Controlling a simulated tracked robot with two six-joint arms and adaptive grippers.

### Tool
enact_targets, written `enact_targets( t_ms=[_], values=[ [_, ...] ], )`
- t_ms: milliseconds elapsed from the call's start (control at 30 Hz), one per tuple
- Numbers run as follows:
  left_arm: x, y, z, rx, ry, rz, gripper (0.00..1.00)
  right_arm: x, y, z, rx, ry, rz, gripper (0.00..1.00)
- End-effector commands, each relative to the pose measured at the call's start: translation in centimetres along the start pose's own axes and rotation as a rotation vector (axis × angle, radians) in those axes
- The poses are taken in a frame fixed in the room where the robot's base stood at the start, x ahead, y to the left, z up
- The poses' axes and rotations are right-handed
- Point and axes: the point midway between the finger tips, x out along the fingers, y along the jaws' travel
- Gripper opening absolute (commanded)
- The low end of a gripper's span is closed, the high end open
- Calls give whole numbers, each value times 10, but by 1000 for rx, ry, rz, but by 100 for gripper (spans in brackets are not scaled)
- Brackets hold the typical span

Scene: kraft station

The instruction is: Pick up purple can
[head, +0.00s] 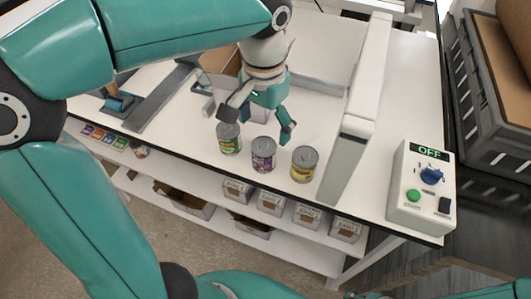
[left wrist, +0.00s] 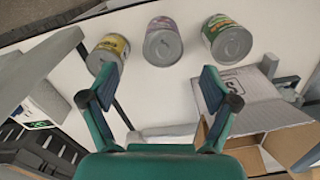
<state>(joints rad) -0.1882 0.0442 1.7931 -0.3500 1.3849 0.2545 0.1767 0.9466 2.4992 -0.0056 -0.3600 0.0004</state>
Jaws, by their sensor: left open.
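The purple can (head: 264,155) stands upright on the white table near its front edge, in the middle of a row of three cans. The green can (head: 229,139) is on its left and the yellow can (head: 304,164) on its right. My left gripper (head: 258,122) is open and empty, just behind and above the purple can. In the left wrist view, the purple can (left wrist: 163,43) lies ahead, between the lines of the two open fingers (left wrist: 161,84) and apart from them. My right gripper does not show.
A tall white divider (head: 358,110) stands right of the cans. A control box (head: 421,190) reading OFF is at the right. An open cardboard box (left wrist: 230,132) sits close to one finger in the left wrist view. Small boxes (head: 271,203) fill the shelf below.

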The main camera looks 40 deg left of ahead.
Motion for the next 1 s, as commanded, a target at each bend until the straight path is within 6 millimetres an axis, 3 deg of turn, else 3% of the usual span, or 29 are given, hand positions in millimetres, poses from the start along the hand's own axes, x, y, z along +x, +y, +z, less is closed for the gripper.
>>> enact_targets(
  t_ms=[133,467,733,1000],
  values=[
    [28,0,0,2,-3,0,87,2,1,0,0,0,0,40],
    [51,0,-2,4,-2,-1,87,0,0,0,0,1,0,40],
    [88,-4,-5,4,-3,0,87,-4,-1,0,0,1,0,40],
    [95,-3,-6,6,0,0,87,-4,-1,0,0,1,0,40]
  ],
)
